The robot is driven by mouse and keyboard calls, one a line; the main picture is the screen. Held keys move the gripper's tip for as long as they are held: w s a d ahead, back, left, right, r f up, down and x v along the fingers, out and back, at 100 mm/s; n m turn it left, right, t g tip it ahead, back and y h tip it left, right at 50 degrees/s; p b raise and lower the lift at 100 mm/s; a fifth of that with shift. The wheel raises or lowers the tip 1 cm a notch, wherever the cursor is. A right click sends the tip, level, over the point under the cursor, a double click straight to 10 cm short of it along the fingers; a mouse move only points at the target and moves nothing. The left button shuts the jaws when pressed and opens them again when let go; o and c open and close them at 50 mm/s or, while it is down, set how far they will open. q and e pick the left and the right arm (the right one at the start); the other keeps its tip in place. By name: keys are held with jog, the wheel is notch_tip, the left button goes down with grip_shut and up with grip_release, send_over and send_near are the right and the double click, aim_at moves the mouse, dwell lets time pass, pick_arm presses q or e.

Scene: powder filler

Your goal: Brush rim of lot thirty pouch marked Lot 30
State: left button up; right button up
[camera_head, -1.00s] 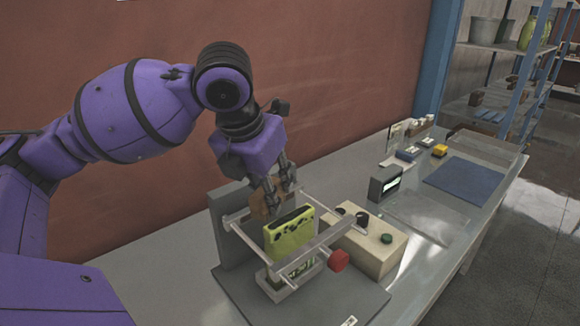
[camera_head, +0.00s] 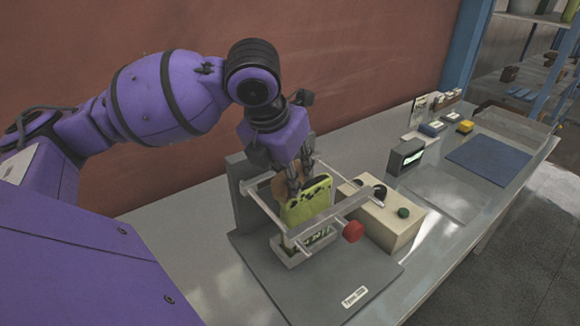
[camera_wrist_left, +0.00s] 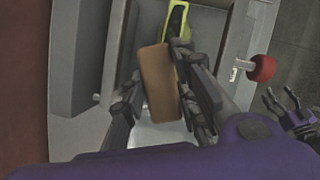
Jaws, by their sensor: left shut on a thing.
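The yellow-green pouch (camera_head: 308,204) stands upright in the clear-barred frame of the filler; its lot marking is not readable. Its top also shows in the left wrist view (camera_wrist_left: 175,22). My left gripper (camera_head: 301,172) is just behind and above the pouch, pointing down. It is shut on a tan block-like brush (camera_wrist_left: 160,82), which is partly hidden behind the pouch in the head view (camera_head: 283,181). I cannot tell whether the brush touches the rim. My right gripper (camera_wrist_left: 283,103) shows at the right of the wrist view, fingers apart and empty.
A red knob (camera_head: 353,232) sits at the frame's front right. A beige control box (camera_head: 390,222) with a green button is beside it. A small display (camera_head: 405,157) and a blue mat (camera_head: 488,160) lie farther right.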

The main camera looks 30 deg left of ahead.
jog(key=shift+s+f, duration=0.15)
jog(key=shift+s, duration=0.1)
dwell(0.4)
pick_arm(q)
jog(key=shift+f, duration=0.4)
pick_arm(e)
jog(key=shift+s+f, duration=0.1)
pick_arm(q)
jog(key=shift+f, duration=0.1)
dwell(1.0)
jog(key=shift+w, duration=0.1)
jog(key=shift+w+d, duration=0.35)
jog(key=shift+w, duration=0.4)
jog(key=shift+w+d+b, duration=0.1)
jog(key=shift+w+b, duration=0.1)
jog(key=shift+b, duration=0.1)
pick_arm(e)
jog(key=shift+s+f, duration=0.45)
pick_arm(q)
jog(key=shift+w, duration=0.1)
jog(key=shift+w+d, duration=0.25)
jog(key=shift+w, duration=0.25)
jog(key=shift+w+d, duration=0.2)
jog(key=shift+w, duration=0.25)
pick_arm(e)
jog(key=shift+s+f+g, duration=0.3)
jog(key=shift+s+f, duration=0.05)
jog(key=shift+f, duration=0.05)
